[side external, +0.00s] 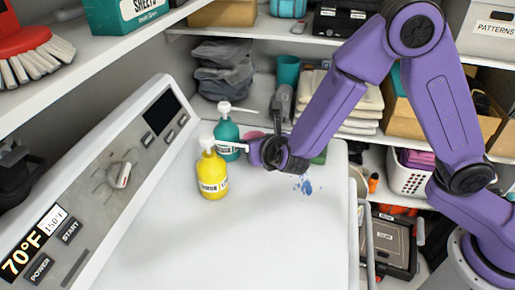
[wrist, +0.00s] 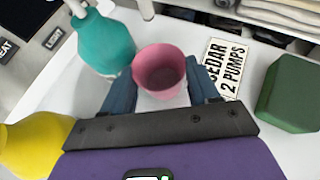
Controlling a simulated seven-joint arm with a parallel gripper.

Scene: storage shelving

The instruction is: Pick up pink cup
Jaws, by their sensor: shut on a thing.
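The pink cup (wrist: 160,70) stands between the two fingers of my gripper (wrist: 163,88) in the wrist view, with its open mouth toward the camera. The fingers are closed against its sides. In the side view, my gripper (side external: 275,150) is at the back of the white top, and only a small pink piece of the cup (side external: 252,134) shows behind it. The rest of the cup is hidden there by my gripper and arm. I cannot tell whether the cup touches the surface.
A teal pump bottle (side external: 227,138) stands close to the left of my gripper, and a yellow pump bottle (side external: 212,173) is nearer the front. A green block (wrist: 291,92) and a "CEDAR 2 PUMPS" label (wrist: 221,70) lie to the right. The front of the white top (side external: 265,235) is clear.

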